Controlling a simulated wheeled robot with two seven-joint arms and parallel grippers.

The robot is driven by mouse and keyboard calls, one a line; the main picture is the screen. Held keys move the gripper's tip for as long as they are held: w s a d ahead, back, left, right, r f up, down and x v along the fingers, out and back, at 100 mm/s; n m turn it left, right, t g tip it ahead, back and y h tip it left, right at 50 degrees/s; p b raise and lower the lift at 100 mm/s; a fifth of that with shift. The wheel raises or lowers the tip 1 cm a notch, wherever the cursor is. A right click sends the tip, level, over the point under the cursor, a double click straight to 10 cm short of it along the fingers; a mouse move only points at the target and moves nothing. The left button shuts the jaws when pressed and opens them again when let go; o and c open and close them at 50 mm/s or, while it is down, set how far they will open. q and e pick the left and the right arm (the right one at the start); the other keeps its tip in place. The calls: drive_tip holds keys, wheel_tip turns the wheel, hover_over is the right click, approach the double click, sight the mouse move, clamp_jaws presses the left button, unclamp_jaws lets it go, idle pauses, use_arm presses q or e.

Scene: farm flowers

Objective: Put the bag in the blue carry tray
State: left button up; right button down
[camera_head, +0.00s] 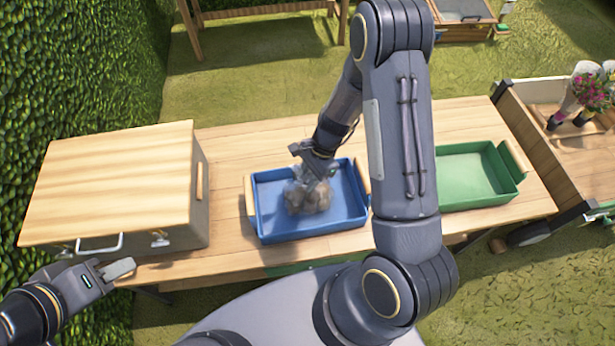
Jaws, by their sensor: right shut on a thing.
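The blue carry tray (270,228) sits on the wooden table, with wooden handles at its left and right ends. A brownish, partly see-through bag (309,197) is inside the tray's outline. I cannot tell whether it touches the tray floor. My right gripper (318,174) reaches down over the tray and is shut on the top of the bag. Its fingertips are partly hidden by the bag. My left gripper (122,268) is at the lower left by the table's front edge, away from the tray and empty; its finger gap cannot be made out.
A large box with a wooden lid (110,185) stands on the left of the table (228,155). A green tray (468,182) is on the right, partly behind my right arm. A wooden cart (540,140) with flowers in boots (585,95) stands at the far right.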

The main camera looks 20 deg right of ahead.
drive_tip(key=shift+f, duration=0.15)
drive_tip(key=c, duration=1.1)
unclamp_jaws()
